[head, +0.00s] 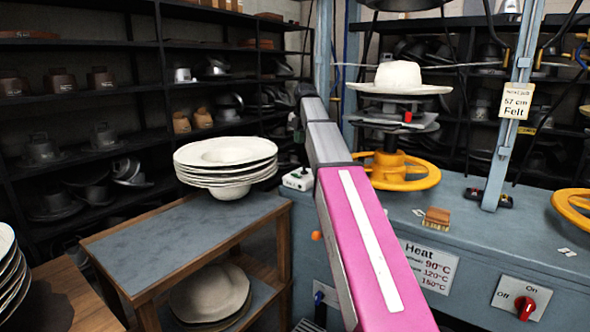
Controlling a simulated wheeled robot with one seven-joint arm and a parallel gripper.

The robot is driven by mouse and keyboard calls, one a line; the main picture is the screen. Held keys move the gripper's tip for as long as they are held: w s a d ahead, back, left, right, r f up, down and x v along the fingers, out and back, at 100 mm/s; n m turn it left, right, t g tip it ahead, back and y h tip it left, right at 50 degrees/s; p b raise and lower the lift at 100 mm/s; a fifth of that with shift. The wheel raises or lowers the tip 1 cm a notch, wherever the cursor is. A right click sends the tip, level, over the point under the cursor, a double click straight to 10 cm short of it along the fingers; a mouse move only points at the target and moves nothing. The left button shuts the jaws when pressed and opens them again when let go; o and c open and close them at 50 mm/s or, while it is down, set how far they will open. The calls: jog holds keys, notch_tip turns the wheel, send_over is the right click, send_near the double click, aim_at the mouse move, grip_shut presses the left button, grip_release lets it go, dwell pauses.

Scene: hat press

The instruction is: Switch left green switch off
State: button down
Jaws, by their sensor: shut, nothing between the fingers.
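A small white switch box (298,179) sits at the left end of the blue-grey press bench, just left of my pink and grey arm. A small greenish toggle shows on top of it, but its position is too small to read. My gripper (297,130) appears as a small dark shape at the far end of my arm. It is shut and empty, above the switch box and apart from it in the picture. My arm hides part of the bench beside the box.
A wooden table (190,240) with stacked pale hats (226,165) stands left of the bench. A yellow handwheel (405,172) and a press carrying a white hat (398,78) are right of my arm. A red knob (525,307) is on the bench front at lower right.

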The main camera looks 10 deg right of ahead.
aim_at(297, 175)
jog(key=shift+r, duration=0.25)
jog(key=f, duration=0.4)
jog(key=w+a+f, duration=0.1)
jog(key=f, duration=0.9)
jog(key=shift+w+a, duration=0.3)
jog(key=shift+w, duration=0.05)
jog(key=shift+f, duration=0.15)
jog(key=shift+s, duration=0.1)
jog(key=shift+s+d+r, duration=0.2)
jog(key=shift+s+d, duration=0.25)
jog(key=shift+d, duration=0.1)
